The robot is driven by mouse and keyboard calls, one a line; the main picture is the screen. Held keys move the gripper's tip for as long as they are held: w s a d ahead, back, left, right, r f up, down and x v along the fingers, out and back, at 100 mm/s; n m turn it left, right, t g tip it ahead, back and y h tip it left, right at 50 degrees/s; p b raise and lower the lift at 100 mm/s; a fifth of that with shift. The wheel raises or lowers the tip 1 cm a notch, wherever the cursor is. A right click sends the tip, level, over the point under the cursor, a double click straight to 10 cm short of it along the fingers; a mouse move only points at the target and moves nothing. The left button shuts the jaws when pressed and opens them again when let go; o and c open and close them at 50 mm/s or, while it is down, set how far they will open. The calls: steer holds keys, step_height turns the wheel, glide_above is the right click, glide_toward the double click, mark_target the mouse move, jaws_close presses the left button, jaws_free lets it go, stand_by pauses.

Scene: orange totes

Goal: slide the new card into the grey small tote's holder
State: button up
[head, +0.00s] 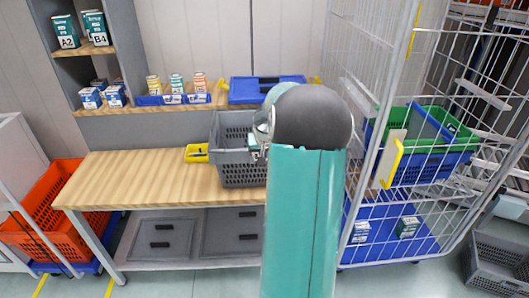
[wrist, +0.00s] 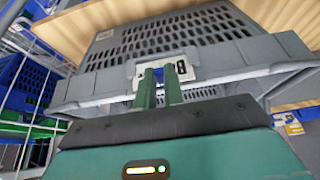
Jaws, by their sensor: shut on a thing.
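The grey small tote (head: 232,174) stands on the wooden bench, partly hidden behind my arm in the head view. In the wrist view its slotted wall and rim (wrist: 110,87) fill the upper half. A pale card (wrist: 182,68) with a black mark is at the tote's front, around the holder (wrist: 205,66). My gripper (wrist: 160,72) is shut on the card, with its two green fingers right at the holder. I cannot tell how far the card is inside the holder. In the head view my arm hides most of the gripper.
A small yellow bin (head: 196,153) is left of the tote on the bench (head: 130,178). A blue tote (head: 266,90) and small boxes sit on the shelf behind. A wire cage trolley (head: 400,120) with green and blue totes stands close on the right. The bench's left part is clear.

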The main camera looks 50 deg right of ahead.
steer(key=o, duration=0.7)
steer(key=shift+o, duration=0.2)
steer(key=shift+r, duration=0.1)
steer(key=v, duration=1.3)
steer(key=shift+a+r, duration=0.15)
steer(key=shift+r, duration=0.15)
